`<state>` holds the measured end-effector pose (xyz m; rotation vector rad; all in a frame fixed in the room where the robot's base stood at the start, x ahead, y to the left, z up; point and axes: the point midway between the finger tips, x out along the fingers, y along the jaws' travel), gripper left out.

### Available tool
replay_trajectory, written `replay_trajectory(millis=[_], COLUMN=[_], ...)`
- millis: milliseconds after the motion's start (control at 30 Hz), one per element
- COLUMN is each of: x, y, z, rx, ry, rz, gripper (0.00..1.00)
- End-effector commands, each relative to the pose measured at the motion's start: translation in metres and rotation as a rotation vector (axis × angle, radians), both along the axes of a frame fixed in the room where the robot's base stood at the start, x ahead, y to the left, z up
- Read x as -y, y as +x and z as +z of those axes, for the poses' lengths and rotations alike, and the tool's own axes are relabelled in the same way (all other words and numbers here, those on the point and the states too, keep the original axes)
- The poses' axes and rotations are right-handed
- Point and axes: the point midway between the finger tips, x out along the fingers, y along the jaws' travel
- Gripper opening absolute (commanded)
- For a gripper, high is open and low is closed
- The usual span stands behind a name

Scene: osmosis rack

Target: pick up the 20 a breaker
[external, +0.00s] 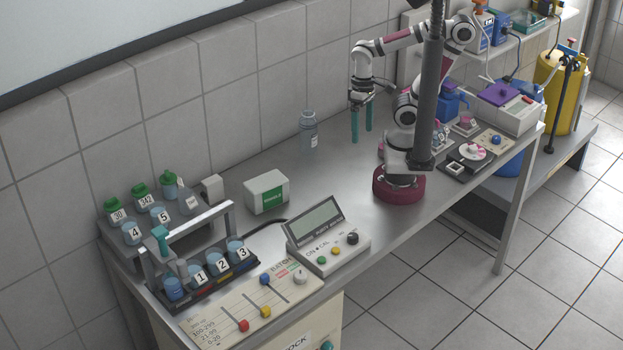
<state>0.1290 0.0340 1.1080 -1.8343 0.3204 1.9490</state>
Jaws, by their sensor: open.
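My gripper (361,126) has two teal fingers that hang apart with nothing between them. It is raised above the far middle of the bench, right of a clear bottle. I cannot make out a part marked as the 20 A breaker; the markings near my base are too small to read. My arm hides some of this area.
The clear bottle (309,131) stands near the wall. A white box with a green label (266,192), a meter (327,237), a slider panel (250,304) and a rack of numbered cups (204,289) fill the left. The bench (335,178) is bare in the middle.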

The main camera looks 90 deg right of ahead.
Motion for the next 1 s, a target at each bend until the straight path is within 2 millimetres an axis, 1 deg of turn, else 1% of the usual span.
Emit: replay_trajectory(millis=[100,167,233,267,300,367,400,467,500,567,600,700,800,833,867,933,1000], x=[0.001,0.005,0.019,0.027,0.038,0.049,0.051,0.044,0.032,0.005,-0.015,-0.064,-0.092,-0.097,-0.099,-0.1,-0.1], y=[0.001,0.007,0.027,0.041,0.067,0.116,0.153,0.212,0.251,0.302,0.33,0.375,0.394,0.396,0.398,0.399,0.398], z=[0.0,0.001,0.004,0.006,0.007,0.007,0.004,-0.004,-0.012,-0.026,-0.036,-0.06,-0.074,-0.077,-0.082,-0.097,-0.117], rx=[-0.001,-0.009,-0.032,-0.048,-0.076,-0.13,-0.174,-0.256,-0.321,-0.428,-0.501,-0.662,-0.764,-0.781,-0.792,-0.802,-0.802], ry=[-0.003,-0.033,-0.122,-0.178,-0.267,-0.41,-0.507,-0.657,-0.756,-0.898,-0.988,-1.169,-1.274,-1.29,-1.299,-1.305,-1.303], rz=[0.005,0.064,0.239,0.353,0.537,0.848,1.063,1.388,1.597,1.882,2.043,2.328,2.465,2.485,2.496,2.505,2.504], gripper=[1.0,1.0,1.0,1.0,1.0,1.0,1.0,1.0,1.0,1.0,1.0,1.0,1.0,1.0,1.0,1.0,1.0])
